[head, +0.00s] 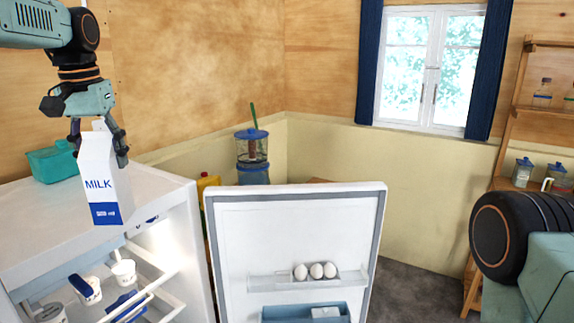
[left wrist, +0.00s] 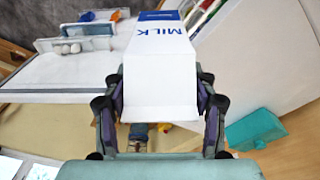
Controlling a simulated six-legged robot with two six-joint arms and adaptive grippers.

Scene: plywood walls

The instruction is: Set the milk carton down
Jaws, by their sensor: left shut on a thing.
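The milk carton (head: 103,185) is white with a blue band and the word MILK. It is upright in the head view, in front of the fridge top (head: 45,225) and overlapping its front edge. My left gripper (head: 98,145) comes from above and is shut on the carton's upper part. In the left wrist view, the carton (left wrist: 165,75) sits between the two fingers of the left gripper (left wrist: 160,110). I cannot tell whether the carton's bottom touches anything. My right gripper does not show; only part of my right arm is at the right edge.
The fridge door (head: 225,240) stands open, with eggs (head: 315,271) on its shelf. Tubs (head: 123,271) stand inside the lit fridge. A teal container (head: 52,163) sits at the back of the fridge top. A blue-lidded blender (head: 252,147) stands behind the door. Wooden shelves (head: 507,130) are at right.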

